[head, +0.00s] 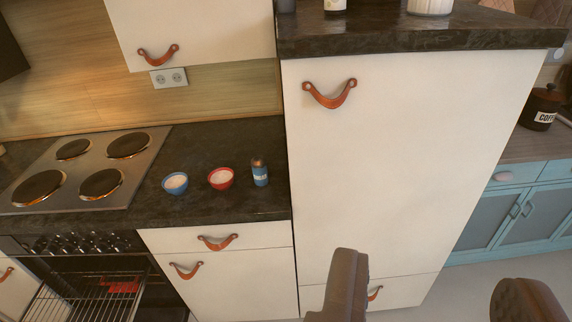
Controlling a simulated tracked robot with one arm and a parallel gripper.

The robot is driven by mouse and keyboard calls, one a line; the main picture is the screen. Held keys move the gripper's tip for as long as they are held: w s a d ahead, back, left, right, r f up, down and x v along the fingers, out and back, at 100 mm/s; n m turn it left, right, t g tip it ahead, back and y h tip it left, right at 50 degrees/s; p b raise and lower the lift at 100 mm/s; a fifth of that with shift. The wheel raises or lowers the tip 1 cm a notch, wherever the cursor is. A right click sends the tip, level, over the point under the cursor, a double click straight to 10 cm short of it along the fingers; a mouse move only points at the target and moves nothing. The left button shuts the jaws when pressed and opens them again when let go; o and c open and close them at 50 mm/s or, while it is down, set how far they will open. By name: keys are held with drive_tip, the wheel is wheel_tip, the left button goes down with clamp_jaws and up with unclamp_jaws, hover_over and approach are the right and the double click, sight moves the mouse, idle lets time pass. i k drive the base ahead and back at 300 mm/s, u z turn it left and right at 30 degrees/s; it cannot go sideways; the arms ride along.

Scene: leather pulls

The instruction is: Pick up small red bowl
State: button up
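The small red bowl (220,178) stands upright on the dark countertop (225,145), with something pale inside it. It is between a blue bowl (175,183) on its left and a small blue-labelled bottle (260,172) on its right. My gripper (435,290) shows at the bottom right, with its two brown fingers wide apart and nothing between them. It is well apart from the bowl, which lies up and to the left in the picture.
A stove top (85,170) with several burners is left of the bowls. The oven (90,285) below is open, showing a rack. A tall white cabinet (390,170) rises right of the counter. An upper cabinet (195,30) hangs above. Floor shows at the lower right.

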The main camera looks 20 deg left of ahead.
sight(222, 179)
drive_tip(key=z, duration=0.05)
drive_tip(key=i, duration=1.35)
drive_tip(key=u, duration=0.75)
